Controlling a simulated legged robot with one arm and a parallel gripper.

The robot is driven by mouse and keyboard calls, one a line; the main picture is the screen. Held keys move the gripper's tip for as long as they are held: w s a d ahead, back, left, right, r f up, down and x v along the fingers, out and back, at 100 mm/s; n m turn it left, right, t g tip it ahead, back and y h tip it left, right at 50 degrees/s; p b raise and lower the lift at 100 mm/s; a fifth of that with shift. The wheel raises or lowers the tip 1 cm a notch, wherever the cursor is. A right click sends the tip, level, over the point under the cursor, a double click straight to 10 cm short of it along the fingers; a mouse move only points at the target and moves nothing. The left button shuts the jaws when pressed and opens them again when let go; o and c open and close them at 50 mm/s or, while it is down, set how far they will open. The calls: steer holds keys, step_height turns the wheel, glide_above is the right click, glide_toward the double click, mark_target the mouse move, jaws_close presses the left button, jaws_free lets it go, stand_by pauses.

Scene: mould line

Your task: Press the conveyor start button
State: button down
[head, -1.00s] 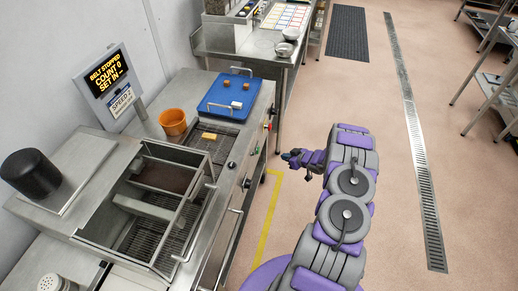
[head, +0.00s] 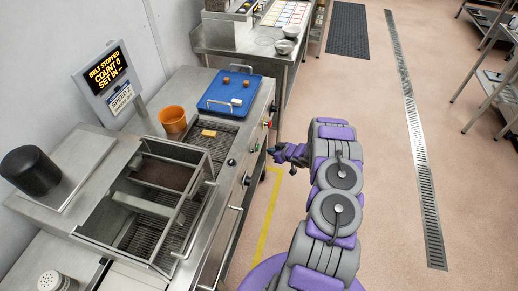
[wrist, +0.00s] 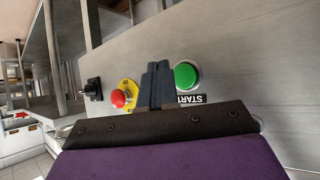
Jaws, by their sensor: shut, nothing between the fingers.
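The green start button (wrist: 186,75) is a round push button on the metal panel in the wrist view. An upside-down START label (wrist: 191,99) is beside it. My gripper (wrist: 157,68) is shut and empty, its fingertips just left of the green button in that picture, between it and a red button; I cannot tell how far they are from the panel. In the head view my gripper (head: 272,151) is close to the front side of the conveyor machine. The display (head: 109,73) reads BELT STOPPED, COUNT 0.
A red button (wrist: 119,98) on a yellow plate and a black knob (wrist: 93,88) are on the same panel. A blue tray (head: 229,112) with small brown pieces and an orange cup (head: 172,119) are on the machine. Open floor lies to the right of my arm.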

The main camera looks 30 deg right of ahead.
mark_target(258, 148)
steer(key=shift+w+a, duration=0.65)
steer(key=shift+w, duration=0.15)
steer(key=shift+w, duration=0.1)
stand_by(1.5)
steer(key=shift+w+a+r, duration=0.1)
steer(key=shift+w+a, duration=0.1)
steer(key=shift+a, duration=0.1)
